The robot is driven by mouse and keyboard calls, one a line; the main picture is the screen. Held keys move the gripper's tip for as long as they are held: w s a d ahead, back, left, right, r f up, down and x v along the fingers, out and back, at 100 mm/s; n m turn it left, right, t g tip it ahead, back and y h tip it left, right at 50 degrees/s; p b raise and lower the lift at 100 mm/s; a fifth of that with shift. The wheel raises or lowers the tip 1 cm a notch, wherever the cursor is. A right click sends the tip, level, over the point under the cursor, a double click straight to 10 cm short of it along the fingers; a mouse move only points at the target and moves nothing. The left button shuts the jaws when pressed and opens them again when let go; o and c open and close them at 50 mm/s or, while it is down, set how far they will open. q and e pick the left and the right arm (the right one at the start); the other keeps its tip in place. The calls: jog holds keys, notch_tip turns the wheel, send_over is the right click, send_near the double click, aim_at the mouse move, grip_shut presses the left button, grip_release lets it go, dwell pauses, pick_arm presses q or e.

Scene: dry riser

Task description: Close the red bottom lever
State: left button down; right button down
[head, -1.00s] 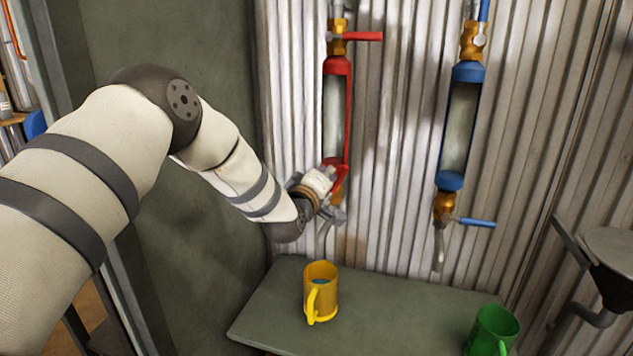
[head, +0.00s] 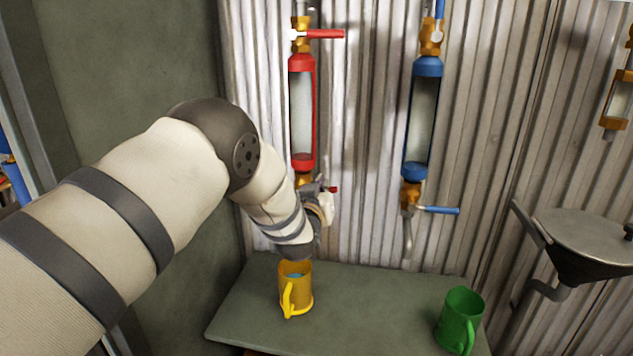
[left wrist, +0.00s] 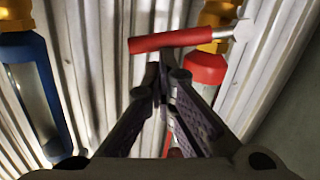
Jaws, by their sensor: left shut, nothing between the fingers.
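The red bottom lever (head: 333,189) shows in the head view as a small red tip beside my left gripper (head: 316,190), which hides the rest. In the left wrist view, which looks upside down, the red bottom lever (left wrist: 165,40) sticks out sideways from its brass valve (left wrist: 222,15), next to the end of the red cylinder (left wrist: 205,75). My left gripper (left wrist: 165,78) is shut and empty. Its fingertips are at the lever's cylinder side, close to it; I cannot tell whether they touch. My right gripper is not in view.
A red top lever (head: 325,34) is above the red cylinder. A blue cylinder (head: 421,165) with a blue lever (head: 440,210) hangs to the right. A yellow mug (head: 295,290) stands below my arm, and a green mug (head: 461,318) stands on the table (head: 370,305).

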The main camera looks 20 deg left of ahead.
pick_arm(q)
jog(key=shift+w+d+f, duration=0.3)
jog(key=shift+d+f, duration=0.05)
jog(key=shift+f, duration=0.35)
dwell(0.3)
